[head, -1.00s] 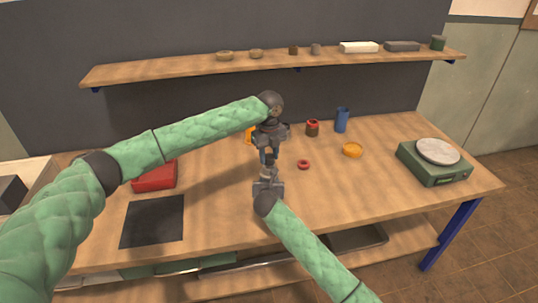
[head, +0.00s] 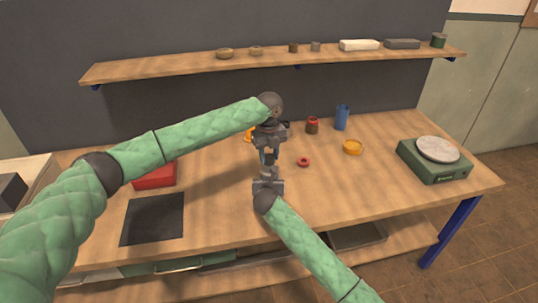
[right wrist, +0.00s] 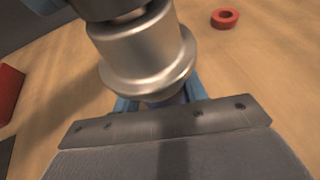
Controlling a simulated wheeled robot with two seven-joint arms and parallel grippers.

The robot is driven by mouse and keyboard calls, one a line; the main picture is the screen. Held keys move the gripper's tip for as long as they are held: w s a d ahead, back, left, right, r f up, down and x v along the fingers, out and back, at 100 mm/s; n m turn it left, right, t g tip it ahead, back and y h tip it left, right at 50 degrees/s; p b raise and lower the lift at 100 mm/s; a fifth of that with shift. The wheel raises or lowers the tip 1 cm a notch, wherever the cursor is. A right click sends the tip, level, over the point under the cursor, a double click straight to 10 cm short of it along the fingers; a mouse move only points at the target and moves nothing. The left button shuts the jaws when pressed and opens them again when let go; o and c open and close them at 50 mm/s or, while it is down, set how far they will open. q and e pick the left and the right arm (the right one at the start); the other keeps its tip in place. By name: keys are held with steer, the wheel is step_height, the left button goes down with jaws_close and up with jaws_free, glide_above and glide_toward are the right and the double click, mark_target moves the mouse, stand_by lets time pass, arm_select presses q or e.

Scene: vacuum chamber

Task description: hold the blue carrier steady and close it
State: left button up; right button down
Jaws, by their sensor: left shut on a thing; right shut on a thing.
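My left gripper (head: 268,146) points down over the middle of the table, shut on the upper part of a small upright assembly. My right gripper (head: 268,174) comes from the front and is shut on its lower part. A little blue, seemingly the blue carrier (head: 268,157), shows between the two grippers; most of it is hidden. In the right wrist view, a silver flanged metal cylinder (right wrist: 145,55) stands just beyond the grey edge of my right gripper, with blue parts (right wrist: 193,89) beside and below it. I cannot tell whether the carrier is closed.
A red ring (head: 303,162) lies right of the grippers. An orange dish (head: 352,147), a blue cup (head: 342,118) and a red-topped jar (head: 312,125) stand behind it. A green scale (head: 435,168) is at right; a red box (head: 154,177) and black mat (head: 152,219) are at left.

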arm_select(q)
steer(key=m, duration=0.6)
steer(key=shift+m, duration=0.4)
steer(key=m, duration=0.5)
steer(key=shift+r+m, duration=0.1)
steer(key=shift+m, duration=1.5)
steer(key=o, duration=0.9)
steer(key=shift+o, duration=0.2)
steer(key=shift+r, duration=2.15)
steer(key=shift+c, duration=0.5)
